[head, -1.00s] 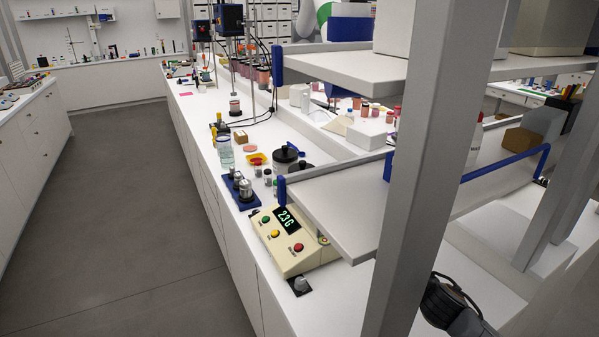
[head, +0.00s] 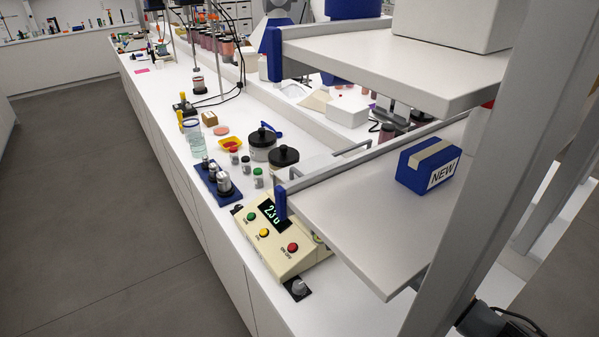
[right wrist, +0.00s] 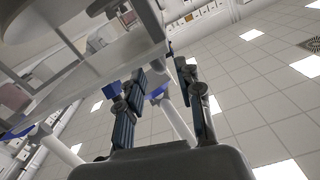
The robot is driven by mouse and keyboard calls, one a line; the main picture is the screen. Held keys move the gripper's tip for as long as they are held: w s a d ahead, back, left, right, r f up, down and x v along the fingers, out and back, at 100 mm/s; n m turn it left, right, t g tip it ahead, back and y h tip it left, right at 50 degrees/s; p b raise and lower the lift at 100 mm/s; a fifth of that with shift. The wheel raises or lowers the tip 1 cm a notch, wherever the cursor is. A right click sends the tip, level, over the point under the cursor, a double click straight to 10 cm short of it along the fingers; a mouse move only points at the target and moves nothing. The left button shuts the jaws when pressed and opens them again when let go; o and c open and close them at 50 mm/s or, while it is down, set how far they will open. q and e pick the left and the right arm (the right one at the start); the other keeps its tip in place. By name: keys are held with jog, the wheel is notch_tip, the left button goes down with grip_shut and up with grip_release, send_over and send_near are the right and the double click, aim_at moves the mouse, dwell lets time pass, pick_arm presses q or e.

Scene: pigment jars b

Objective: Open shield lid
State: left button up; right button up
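No shield lid can be made out for certain. A cream balance-like device (head: 268,255) with a lit green display and green, yellow and red buttons stands at the bench's front edge. The grey shelf (head: 375,235) hides its back right part, where any shield is not clear. My right gripper (right wrist: 162,88) is open and empty in the right wrist view, its two dark fingers apart, with ceiling and shelving beyond. A dark part of my right arm (head: 482,322) shows at the lower right of the head view, away from the device. My left gripper is not in view.
The shelf's grey post (head: 490,185) and upper board (head: 400,65) stand at the right. A blue "NEW" box (head: 428,166) lies on the lower shelf. Black-lidded jars (head: 284,160) and a blue weight holder (head: 213,184) are behind the device. The aisle at left is clear.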

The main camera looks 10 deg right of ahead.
aim_at(300, 173)
jog(key=x, duration=0.5)
jog(key=shift+r, duration=0.1)
jog(key=shift+w+a+p, duration=0.25)
jog(key=shift+w+p, duration=0.05)
jog(key=shift+w, duration=0.3)
jog(key=shift+w+a, duration=0.1)
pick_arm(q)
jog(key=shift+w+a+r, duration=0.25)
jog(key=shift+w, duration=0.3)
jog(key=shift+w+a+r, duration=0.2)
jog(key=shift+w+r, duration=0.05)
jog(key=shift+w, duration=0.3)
pick_arm(e)
grip_shut()
